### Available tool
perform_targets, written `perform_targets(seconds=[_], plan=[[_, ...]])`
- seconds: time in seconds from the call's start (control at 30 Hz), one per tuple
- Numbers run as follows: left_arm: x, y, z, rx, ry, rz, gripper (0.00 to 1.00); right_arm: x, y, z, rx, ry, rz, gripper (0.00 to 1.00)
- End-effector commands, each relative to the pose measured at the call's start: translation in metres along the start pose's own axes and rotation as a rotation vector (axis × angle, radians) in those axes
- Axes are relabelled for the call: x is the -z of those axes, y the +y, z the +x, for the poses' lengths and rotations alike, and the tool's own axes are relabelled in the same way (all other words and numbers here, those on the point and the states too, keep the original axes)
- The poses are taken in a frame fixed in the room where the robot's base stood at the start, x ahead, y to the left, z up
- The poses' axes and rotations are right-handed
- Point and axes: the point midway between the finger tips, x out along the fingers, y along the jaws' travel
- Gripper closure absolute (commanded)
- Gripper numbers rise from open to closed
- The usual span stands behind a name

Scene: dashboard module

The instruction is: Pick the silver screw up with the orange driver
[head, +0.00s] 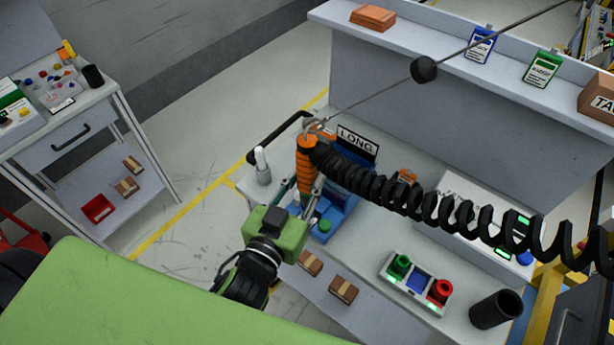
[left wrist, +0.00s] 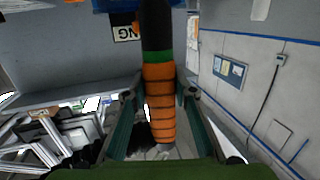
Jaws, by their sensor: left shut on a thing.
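The orange driver (head: 306,160) hangs upright from a cable, with a black coiled hose joined at its top. My left gripper (head: 302,190) is shut on its ribbed orange body. In the left wrist view the driver (left wrist: 160,105) stands between the two fingers of my left gripper (left wrist: 160,93), with a green band and a black section beyond the orange part. A blue bin (head: 338,218) stands just behind and right of the driver, under a sign (head: 357,141) reading LONG. I cannot make out a silver screw; the driver's tip is hidden. My right gripper is not in view.
A button box (head: 416,284) with green and red buttons and a black cup (head: 495,309) stand at the right of the bench. A white bottle (head: 262,166) stands left of the driver. The coiled hose (head: 430,205) crosses above the bench. A cart (head: 75,130) is at the left.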

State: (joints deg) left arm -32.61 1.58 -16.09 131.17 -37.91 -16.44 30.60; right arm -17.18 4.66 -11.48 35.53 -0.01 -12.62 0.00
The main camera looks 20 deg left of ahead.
Motion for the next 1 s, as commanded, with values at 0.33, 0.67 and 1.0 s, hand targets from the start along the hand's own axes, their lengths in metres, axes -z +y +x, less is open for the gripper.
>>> perform_targets(seconds=[0.33, 0.67, 1.0], plan=[[-0.0031, -0.0007, 0.0004, 0.002, 0.000, -0.001, 1.00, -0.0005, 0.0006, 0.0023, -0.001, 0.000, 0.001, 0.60], [-0.0063, -0.0007, 0.0007, 0.001, -0.001, -0.002, 1.00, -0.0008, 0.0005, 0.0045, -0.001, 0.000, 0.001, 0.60], [-0.0095, -0.0006, 0.0009, 0.001, 0.000, -0.002, 1.00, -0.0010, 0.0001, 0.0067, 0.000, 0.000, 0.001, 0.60]])
